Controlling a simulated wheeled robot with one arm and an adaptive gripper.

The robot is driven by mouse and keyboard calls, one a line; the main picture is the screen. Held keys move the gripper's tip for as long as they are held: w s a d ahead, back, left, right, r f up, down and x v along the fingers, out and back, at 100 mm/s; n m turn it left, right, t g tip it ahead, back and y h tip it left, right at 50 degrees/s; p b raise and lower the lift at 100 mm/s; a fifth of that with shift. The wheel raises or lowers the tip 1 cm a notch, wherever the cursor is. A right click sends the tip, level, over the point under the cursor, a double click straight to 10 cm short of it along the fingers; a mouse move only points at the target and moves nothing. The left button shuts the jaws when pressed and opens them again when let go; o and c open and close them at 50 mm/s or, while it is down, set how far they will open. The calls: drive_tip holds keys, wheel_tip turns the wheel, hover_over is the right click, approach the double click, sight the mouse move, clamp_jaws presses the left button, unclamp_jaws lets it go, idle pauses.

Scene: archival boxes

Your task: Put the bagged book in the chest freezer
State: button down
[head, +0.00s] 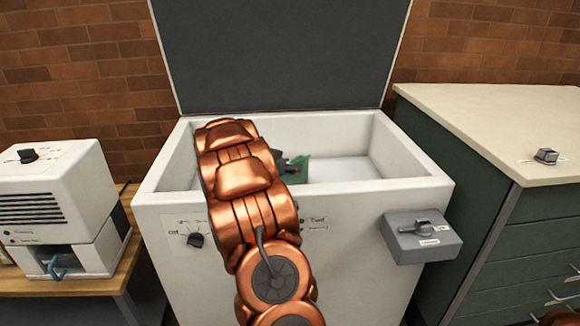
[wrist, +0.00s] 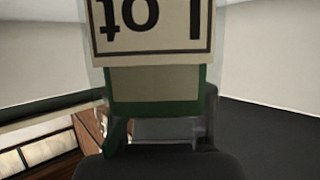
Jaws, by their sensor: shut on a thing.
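The chest freezer (head: 350,215) stands in the middle of the head view, white, with its dark lid (head: 280,60) raised at the back. My copper arm reaches over the front wall into it. My gripper (head: 290,166) is mostly hidden behind the arm. A bit of green shows at it inside the freezer opening; this is the bagged book (head: 297,172). In the wrist view the bagged book (wrist: 155,90) has a green edge, a clear bag and a pale label with upside-down letters. My gripper (wrist: 160,145) is shut on it. Whether the book touches the freezer floor is hidden.
A white machine (head: 60,200) stands on a wooden table at the left. A green cabinet (head: 455,170) with a pale top is at the right. A grey switch box (head: 420,236) sticks out from the freezer's front. The freezer's right inside looks empty.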

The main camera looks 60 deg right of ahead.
drive_tip(key=shift+c, duration=2.4)
unclamp_jaws()
drive_tip(key=shift+f, duration=0.15)
drive_tip(key=shift+a+r, duration=0.25)
drive_tip(key=shift+r, duration=0.05)
drive_tip(key=p+v, duration=0.2)
drive_tip(key=v, duration=0.9)
drive_tip(key=shift+a+p, duration=0.2)
drive_tip(key=shift+p, duration=0.1)
drive_tip(key=shift+r, duration=0.2)
